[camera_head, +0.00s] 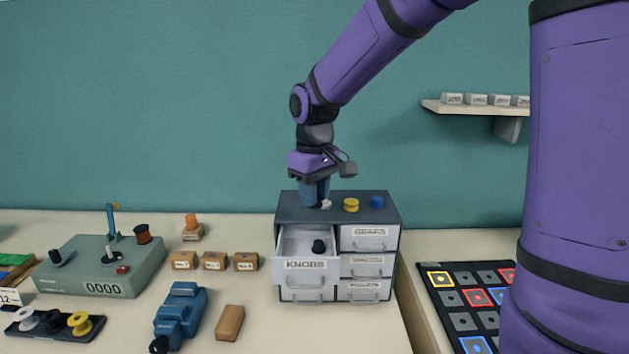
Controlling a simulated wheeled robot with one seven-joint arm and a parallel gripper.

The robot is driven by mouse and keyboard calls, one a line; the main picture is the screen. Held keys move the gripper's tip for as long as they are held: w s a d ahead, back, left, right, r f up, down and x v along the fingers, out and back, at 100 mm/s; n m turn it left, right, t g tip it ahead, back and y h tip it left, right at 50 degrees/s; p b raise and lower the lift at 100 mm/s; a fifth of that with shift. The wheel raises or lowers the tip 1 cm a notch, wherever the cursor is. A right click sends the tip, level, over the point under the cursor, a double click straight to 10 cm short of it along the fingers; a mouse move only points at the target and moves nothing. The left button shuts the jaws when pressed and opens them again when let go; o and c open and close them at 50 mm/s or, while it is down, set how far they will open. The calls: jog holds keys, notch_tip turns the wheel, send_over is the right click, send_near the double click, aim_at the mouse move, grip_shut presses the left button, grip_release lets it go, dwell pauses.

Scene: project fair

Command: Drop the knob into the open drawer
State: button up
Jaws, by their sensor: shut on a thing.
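My gripper (317,203) points down at the top of the dark grey cabinet (290,210), near its middle. It is shut on a small whitish knob (326,204), mostly hidden by the blue fingers; I cannot tell whether the knob still touches the cabinet top. The open drawer (304,270), labelled KNOBS, sticks out at the upper left of the cabinet front, in front of and below my gripper. A black knob (319,246) lies inside it.
A yellow knob (351,204) and a blue knob (377,202) stand on the cabinet top right of my gripper. The other drawers, such as GEARS (369,238), are closed. Small boxes (214,261), a blue vise-like tool (180,315) and a grey console (98,268) stand left.

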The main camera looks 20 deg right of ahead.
jog(key=shift+f, duration=0.9)
jog(key=o, duration=1)
jog(key=shift+c, duration=0.2)
jog(key=shift+r, duration=0.1)
notch_tip(320, 180, up, 11)
jog(key=shift+f, duration=0.15)
